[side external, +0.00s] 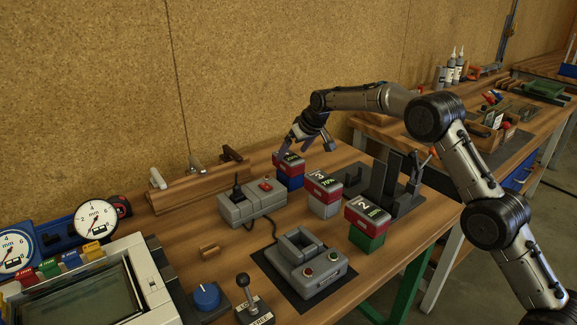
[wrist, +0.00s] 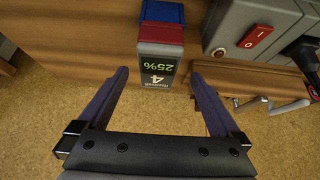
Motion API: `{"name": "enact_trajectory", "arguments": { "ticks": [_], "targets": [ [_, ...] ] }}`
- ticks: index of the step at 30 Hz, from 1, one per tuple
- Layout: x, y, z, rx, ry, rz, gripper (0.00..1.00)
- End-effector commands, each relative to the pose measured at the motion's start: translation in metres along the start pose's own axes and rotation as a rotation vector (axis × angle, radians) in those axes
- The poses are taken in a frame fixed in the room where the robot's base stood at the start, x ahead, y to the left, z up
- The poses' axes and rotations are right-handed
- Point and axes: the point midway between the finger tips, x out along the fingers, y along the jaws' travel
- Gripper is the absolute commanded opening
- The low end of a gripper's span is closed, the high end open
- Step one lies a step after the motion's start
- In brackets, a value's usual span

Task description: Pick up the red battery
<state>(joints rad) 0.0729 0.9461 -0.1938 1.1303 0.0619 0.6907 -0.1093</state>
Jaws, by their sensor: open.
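Three batteries with red upper parts stand on the workbench. The middle one (side external: 324,190) has a grey lower part, and the nearest (side external: 367,219) a green lower part. My gripper (side external: 307,149) is open and empty, above and close to the blue-based battery. In the wrist view the label end lies between my open fingertips (wrist: 160,73); contact cannot be told.
A grey switch box (side external: 252,205) with a red switch stands left of the blue-based battery. A grey dock (side external: 305,262) with buttons sits in front on a dark mat. A dark bracket (side external: 380,185) stands to the right. A wooden rack (side external: 200,188) lies along the back.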

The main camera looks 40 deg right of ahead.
Motion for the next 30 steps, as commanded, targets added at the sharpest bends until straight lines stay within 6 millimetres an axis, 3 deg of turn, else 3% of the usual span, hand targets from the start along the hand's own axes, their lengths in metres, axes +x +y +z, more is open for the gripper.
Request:
{"name": "enact_trajectory", "arguments": {
  "ticks": [5, 15, 26, 30],
  "targets": [
    [0.009, 0.0, 0.0, 0.0, 0.0, 0.0, 1.0],
    [0.048, 0.002, -0.002, 0.0, -0.001, 0.0, 1.0],
    [0.055, 0.002, -0.003, 0.0, 0.001, 0.0, 1.0],
    [0.055, 0.002, -0.003, 0.0, 0.001, 0.0, 0.78]
  ]
}}
